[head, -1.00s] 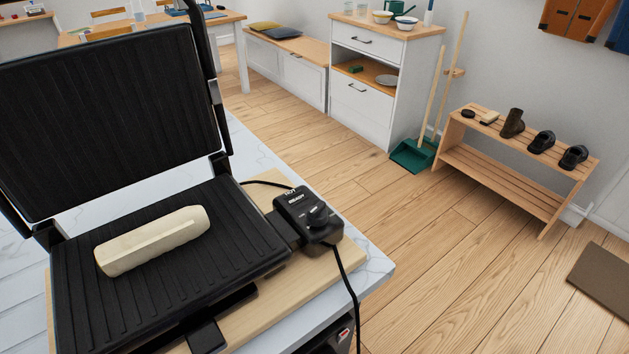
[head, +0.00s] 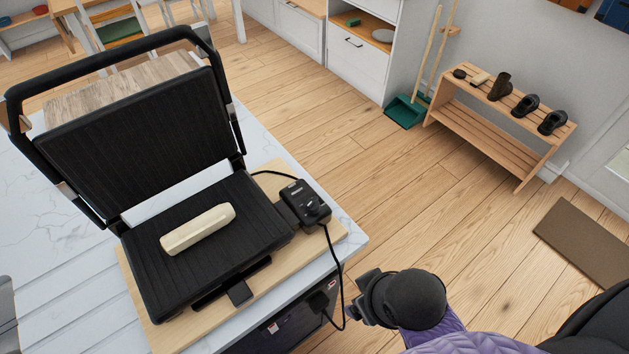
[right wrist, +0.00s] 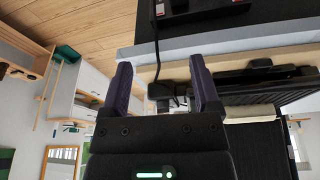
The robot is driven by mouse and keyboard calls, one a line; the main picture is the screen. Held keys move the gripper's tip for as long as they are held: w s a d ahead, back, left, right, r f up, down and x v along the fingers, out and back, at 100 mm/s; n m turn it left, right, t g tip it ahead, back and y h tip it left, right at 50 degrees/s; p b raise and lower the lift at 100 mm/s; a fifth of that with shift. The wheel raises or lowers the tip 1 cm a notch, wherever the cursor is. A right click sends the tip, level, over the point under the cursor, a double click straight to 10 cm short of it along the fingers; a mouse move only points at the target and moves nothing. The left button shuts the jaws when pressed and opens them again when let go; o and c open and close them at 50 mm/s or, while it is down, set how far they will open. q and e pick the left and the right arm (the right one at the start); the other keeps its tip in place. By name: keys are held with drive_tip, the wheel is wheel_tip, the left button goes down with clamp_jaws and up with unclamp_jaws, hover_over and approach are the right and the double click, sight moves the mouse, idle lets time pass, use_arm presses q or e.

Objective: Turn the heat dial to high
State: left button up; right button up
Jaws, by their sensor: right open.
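The heat dial (head: 313,209) is a small black knob on the black control box (head: 297,193) at the right side of the open grill (head: 150,270). A pale wrapped roll (head: 197,229) lies on the grill's lower ridged plate. My right gripper (head: 357,302) is at the lower middle of the head view, in front of and below the control box, apart from it. In the right wrist view its two dark purple fingers (right wrist: 162,88) stand wide apart with nothing held. The dial's setting is too small to read. My left gripper does not show.
The grill stands on a wooden board (head: 135,290) on a white marble counter (head: 350,238). A black cable (head: 341,285) hangs from the box over the counter edge, close to my right gripper. A shoe rack (head: 490,125) stands at the back right. The wooden floor between is clear.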

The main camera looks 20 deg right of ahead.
drive_tip(key=w+a+r+n+y, duration=0.1)
drive_tip(key=w+a+n+y, duration=0.1)
drive_tip(key=w+a+n, duration=0.35)
drive_tip(key=n+g+h, duration=0.2)
drive_tip(key=n+g, duration=0.1)
drive_tip(key=n, duration=1.4)
approach(312, 201)
wheel_tip(312, 201, down, 8)
drive_tip(key=shift+w+a+f+b, duration=0.1)
drive_tip(key=shift+b, duration=1)
drive_tip(key=shift+f, duration=0.55)
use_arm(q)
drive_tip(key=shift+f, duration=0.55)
use_arm(e)
clamp_jaws()
